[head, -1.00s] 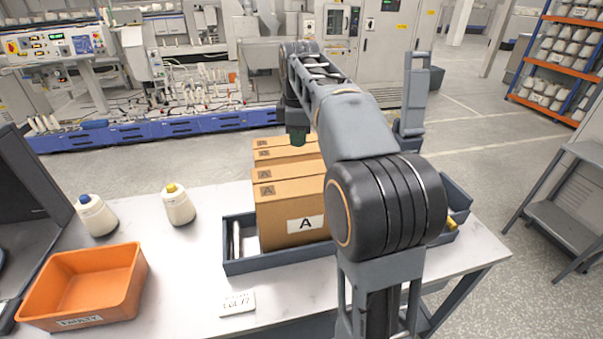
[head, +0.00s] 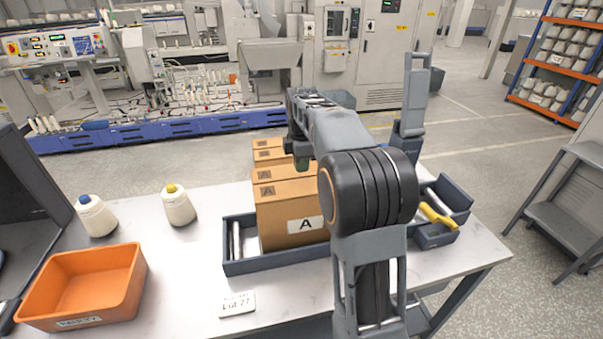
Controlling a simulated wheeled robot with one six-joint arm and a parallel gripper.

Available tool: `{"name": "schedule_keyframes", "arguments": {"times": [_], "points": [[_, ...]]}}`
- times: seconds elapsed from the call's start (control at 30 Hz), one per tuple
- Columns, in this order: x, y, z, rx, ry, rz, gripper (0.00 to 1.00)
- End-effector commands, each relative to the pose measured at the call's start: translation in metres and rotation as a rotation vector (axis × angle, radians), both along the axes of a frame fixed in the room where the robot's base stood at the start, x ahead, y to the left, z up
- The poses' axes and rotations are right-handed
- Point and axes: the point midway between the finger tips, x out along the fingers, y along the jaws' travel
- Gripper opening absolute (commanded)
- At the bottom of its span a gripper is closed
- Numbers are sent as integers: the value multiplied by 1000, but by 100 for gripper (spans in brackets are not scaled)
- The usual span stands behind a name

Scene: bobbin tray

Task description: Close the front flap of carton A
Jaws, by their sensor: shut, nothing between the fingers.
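Carton A (head: 278,228) is a brown cardboard box with a white "A" label on its near side. It stands upright in a dark grey tray (head: 300,259) on the table. Stamped brown panels show at its top, one behind another; I cannot tell how far the front flap is folded. My gripper (head: 301,163) is shut and empty, pointing down over the carton's top. Its tips look close to the top panels, but I cannot tell whether they touch. My arm hides the carton's right side and part of its top.
Two yarn cones, blue-topped (head: 96,216) and yellow-topped (head: 178,206), stand left of the tray. An orange bin (head: 85,285) sits at the front left. A lot card (head: 237,304) lies in front of the tray. A yellow-handled tool (head: 440,217) lies at the right.

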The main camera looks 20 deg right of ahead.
Motion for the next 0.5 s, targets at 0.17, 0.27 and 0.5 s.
{"name": "schedule_keyframes", "arguments": {"times": [0.17, 0.27, 0.5], "points": [[0, 0, -19, 0, 2, 0, 0], [1, 0, -26, 0, 1, 0, 0], [1, 0, -33, 0, 0, 0, 0]]}}
